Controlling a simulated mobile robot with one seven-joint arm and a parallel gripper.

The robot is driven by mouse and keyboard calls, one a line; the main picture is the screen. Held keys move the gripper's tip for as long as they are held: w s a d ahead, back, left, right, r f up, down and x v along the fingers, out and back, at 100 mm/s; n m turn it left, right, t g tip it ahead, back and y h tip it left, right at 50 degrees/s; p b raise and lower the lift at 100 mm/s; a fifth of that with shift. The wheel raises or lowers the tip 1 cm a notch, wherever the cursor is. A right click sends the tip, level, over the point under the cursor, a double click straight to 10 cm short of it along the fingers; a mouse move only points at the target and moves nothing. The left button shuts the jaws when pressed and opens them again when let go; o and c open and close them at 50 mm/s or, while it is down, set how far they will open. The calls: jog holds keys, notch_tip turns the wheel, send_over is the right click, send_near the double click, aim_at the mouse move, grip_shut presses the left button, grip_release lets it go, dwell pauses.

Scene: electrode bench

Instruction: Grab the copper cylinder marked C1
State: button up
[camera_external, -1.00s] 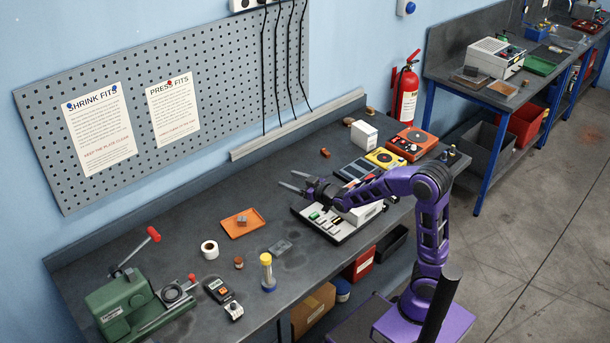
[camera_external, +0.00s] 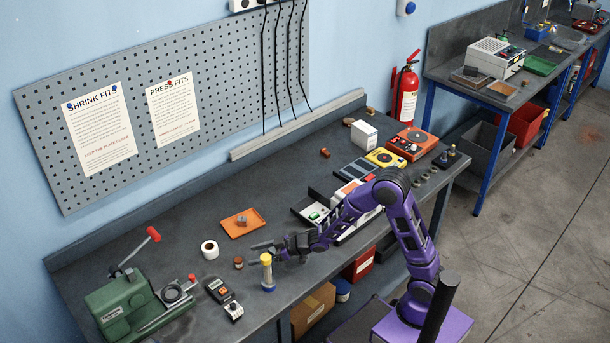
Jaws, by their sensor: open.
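My gripper (camera_external: 264,248) is open and empty over the front middle of the bench. Its fingers point left, close to the top of a yellow-capped bottle (camera_external: 267,274); I cannot tell whether they touch. A small copper-brown cylinder (camera_external: 239,263) stands on the bench just left of the bottle, a little beyond the fingertips. Other small copper-brown pieces lie farther back, one at the middle right (camera_external: 325,153) and one near the far end (camera_external: 370,111). No C1 mark is readable on any of them.
An orange tray (camera_external: 236,231) with a small grey part and a white roll (camera_external: 209,249) lie behind the fingers. A green press (camera_external: 128,305) and a handheld meter (camera_external: 218,290) are at the left. Orange and yellow hotplates (camera_external: 411,142) stand at the right.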

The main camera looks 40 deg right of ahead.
aim_at(238, 260)
jog(key=x, duration=0.2)
jog(key=shift+w+a+f, duration=0.15)
jog(key=shift+w+a, duration=0.05)
jog(key=shift+w, duration=0.1)
jog(key=x, duration=0.5)
jog(key=shift+s+a+b, duration=0.1)
jog(key=shift+a+b, duration=0.1)
jog(key=shift+b, duration=0.15)
grip_shut()
